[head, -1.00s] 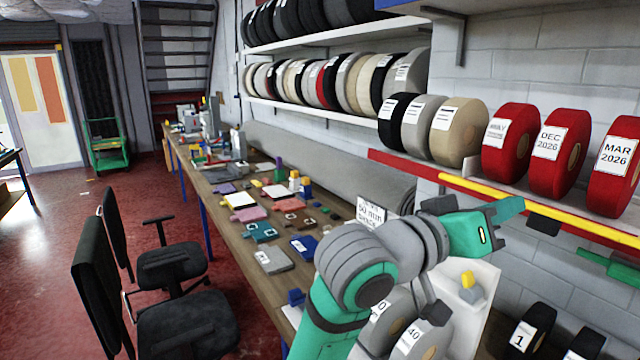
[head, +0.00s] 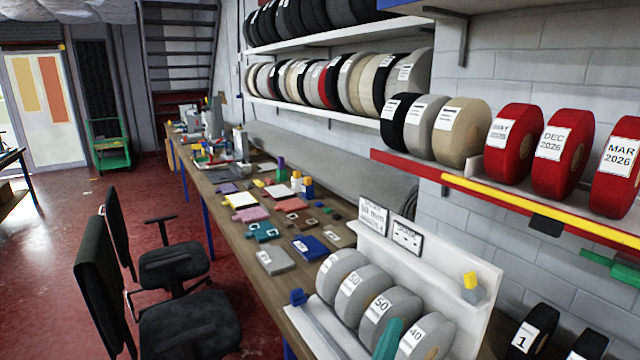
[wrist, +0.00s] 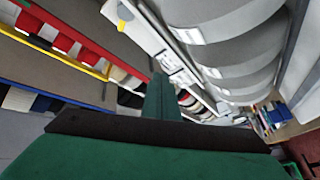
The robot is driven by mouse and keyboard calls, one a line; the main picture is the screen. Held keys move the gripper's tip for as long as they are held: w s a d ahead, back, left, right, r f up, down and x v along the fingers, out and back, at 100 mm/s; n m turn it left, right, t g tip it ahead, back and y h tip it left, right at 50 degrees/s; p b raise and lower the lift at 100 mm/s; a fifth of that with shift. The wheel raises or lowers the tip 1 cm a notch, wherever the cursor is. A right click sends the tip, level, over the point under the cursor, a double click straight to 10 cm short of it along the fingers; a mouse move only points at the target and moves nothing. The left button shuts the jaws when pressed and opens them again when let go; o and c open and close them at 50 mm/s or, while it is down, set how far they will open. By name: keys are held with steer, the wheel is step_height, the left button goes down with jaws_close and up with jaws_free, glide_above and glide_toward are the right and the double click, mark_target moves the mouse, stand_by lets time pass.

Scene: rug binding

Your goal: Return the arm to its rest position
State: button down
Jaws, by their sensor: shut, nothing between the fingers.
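My gripper (wrist: 160,97) shows in the wrist view as a green finger shape beyond a dark bar, shut and empty. Large grey rolls hang close above and to its right in that view; I cannot tell the exact gap. In the head view only a small green piece, which looks like part of my arm, shows in front of the grey rolls (head: 345,275) at the bottom. The rest of my arm is out of that view.
The grey rolls stand in a white rack (head: 450,262) on the long workbench (head: 235,215). A shelf with a red and yellow edge (head: 520,194) bears red rolls (head: 563,160) at the right. Black chairs (head: 185,315) stand on the red floor (head: 60,270) at the left.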

steer(key=s+a+f+n+y, duration=0.1)
steer(key=s+a+f+y, duration=0.3)
steer(key=s+f, duration=0.45)
steer(key=s+a+f+n+y, duration=0.1)
steer(key=s+a+f+y, duration=0.4)
steer(key=f, duration=0.6)
steer(key=s+a+f+m+g, duration=0.1)
steer(key=s+a+f+m, duration=0.1)
steer(key=s, duration=1)
steer(key=s+a+f+m+g+y, duration=0.1)
steer(key=s+a+f+m, duration=0.2)
steer(key=s, duration=1)
steer(key=shift+s+a+f+m+g, duration=0.15)
steer(key=shift+s+f+m+g, duration=0.05)
steer(key=shift+s+m+g, duration=0.1)
steer(key=shift+w, duration=0.15)
